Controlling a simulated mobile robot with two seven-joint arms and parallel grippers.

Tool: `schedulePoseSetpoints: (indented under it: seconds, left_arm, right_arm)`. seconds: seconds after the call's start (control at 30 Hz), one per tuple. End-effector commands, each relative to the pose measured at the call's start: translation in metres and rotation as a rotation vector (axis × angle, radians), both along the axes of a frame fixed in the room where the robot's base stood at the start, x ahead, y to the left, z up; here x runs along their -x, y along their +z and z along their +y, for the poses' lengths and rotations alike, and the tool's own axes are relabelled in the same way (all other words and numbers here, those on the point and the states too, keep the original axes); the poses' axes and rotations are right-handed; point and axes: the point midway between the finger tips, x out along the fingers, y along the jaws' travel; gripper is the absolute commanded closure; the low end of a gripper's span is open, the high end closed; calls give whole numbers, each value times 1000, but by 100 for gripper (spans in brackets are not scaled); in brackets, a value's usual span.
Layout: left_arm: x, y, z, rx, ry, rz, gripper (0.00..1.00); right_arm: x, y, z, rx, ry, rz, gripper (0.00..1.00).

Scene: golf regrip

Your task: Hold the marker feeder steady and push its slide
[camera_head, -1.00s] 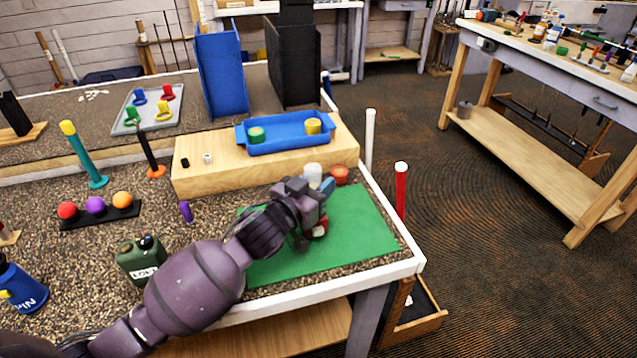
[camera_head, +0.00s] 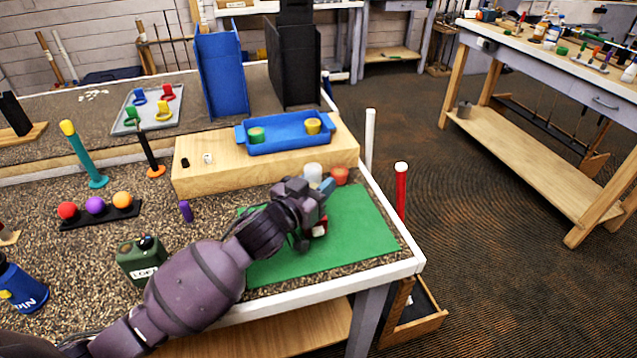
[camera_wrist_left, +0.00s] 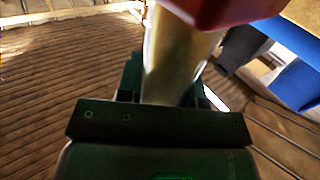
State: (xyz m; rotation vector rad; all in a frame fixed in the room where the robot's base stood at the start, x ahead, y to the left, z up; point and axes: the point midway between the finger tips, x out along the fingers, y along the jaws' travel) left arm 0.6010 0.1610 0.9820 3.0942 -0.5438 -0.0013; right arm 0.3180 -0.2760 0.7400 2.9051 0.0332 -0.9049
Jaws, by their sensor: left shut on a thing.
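My left gripper (camera_head: 314,216) is over the green mat (camera_head: 352,235) near the table's front right corner. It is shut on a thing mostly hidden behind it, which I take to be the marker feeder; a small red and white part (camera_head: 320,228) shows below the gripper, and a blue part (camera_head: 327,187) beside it. In the left wrist view a pale, shiny upright body (camera_wrist_left: 178,60) stands between the fingers, with a red block (camera_wrist_left: 222,10) at its upper end. I cannot make out the slide. My right gripper is in neither view.
A white cup-like piece (camera_head: 312,171) and a red one (camera_head: 340,175) stand just behind the mat. The wooden riser (camera_head: 230,178) holds a blue tray (camera_head: 290,145). A green can (camera_head: 140,262) stands left of my arm. The mat's right side is clear.

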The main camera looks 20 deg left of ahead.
Motion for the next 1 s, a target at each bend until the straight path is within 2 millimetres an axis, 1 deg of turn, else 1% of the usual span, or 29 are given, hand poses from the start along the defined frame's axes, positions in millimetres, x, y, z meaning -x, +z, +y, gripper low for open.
schedulePoseSetpoints:
  seconds: [0.03,0.13,0.17,1.0]
  left_arm:
    - [0,0,0,0,0,0,92]
    - [0,0,0,0,0,0,92]
    - [0,0,0,0,0,0,92]
    - [0,0,0,0,0,0,92]
  right_arm:
    - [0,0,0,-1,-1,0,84]
    - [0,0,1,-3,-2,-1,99]
    - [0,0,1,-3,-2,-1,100]
    - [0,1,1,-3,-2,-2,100]
